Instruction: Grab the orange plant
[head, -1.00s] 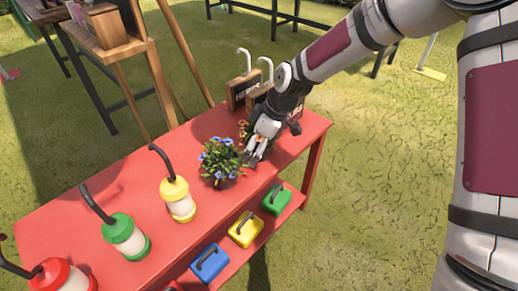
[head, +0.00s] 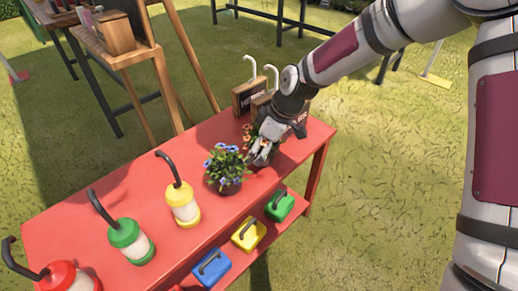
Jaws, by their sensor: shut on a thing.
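The orange plant (head: 249,131) shows as a small patch of orange flowers and green leaves at the far right end of the red table (head: 130,200). It is largely hidden behind my gripper (head: 261,155). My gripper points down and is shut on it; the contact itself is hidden. Whether its base touches the table is not visible. A plant with blue flowers (head: 226,167) in a dark pot stands on the table just left of my gripper.
Yellow (head: 183,205), green (head: 131,240) and red (head: 68,278) lanterns stand along the table. Dark signs with white hooks (head: 252,95) stand behind my gripper. Blue, yellow and green boxes (head: 249,235) sit on the lower shelf.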

